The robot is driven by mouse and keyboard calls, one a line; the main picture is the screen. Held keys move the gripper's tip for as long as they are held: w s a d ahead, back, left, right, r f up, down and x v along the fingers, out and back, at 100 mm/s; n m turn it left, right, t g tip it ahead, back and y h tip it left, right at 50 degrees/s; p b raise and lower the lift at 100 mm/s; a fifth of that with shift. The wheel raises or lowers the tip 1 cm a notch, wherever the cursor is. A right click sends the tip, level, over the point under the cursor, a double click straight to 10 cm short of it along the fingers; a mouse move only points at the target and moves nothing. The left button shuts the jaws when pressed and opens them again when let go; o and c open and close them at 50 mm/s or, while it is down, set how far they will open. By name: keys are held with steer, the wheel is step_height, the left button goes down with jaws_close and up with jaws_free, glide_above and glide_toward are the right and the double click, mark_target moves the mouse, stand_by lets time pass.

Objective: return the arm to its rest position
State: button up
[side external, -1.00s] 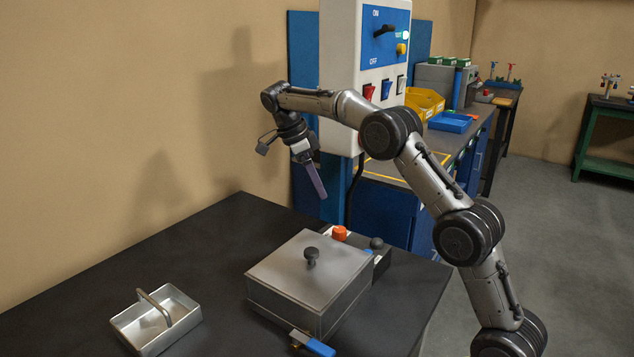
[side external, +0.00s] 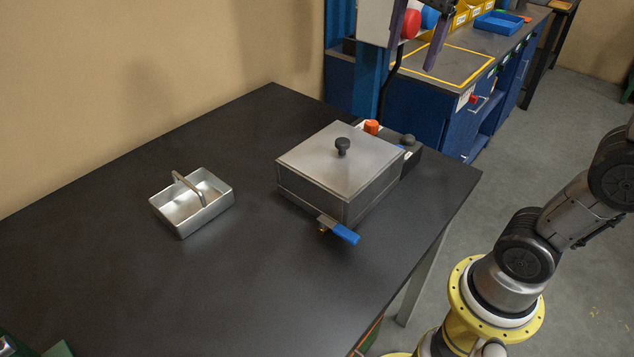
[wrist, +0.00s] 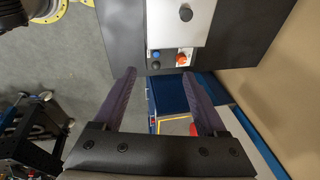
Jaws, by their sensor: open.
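My gripper (side external: 409,58) shows at the top edge of the side view, its two dark purple fingers apart and empty. Its upper part is out of frame. In the wrist view the open fingers (wrist: 160,73) have nothing between them but the background beyond. It hangs clear of the table, beyond the metal box and in front of the wall panel's lower part. The rest of my arm rises at the right and leaves the frame.
A black table (side external: 110,250) holds a lidded metal box (side external: 325,160) with a black knob, a blue-handled valve (side external: 340,232) and an orange knob (side external: 371,127). An open metal tray (side external: 185,207) with a handle stands left. A blue workbench (side external: 420,105) is behind.

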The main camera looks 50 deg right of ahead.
steer(key=s+a+f+n+t+y, duration=0.1)
steer(key=s+a+f+n, duration=0.2)
steer(key=s+f+n, duration=0.3)
steer(key=s+a+f+n+t+y, duration=0.1)
steer(key=s+a+f+n+t, duration=0.1)
steer(key=s+f+n, duration=0.3)
steer(key=shift+s+a+f+n, duration=0.5)
steer(key=shift+f+n, duration=1.1)
steer(key=shift+n, duration=2.3)
steer(key=shift+w, duration=0.1)
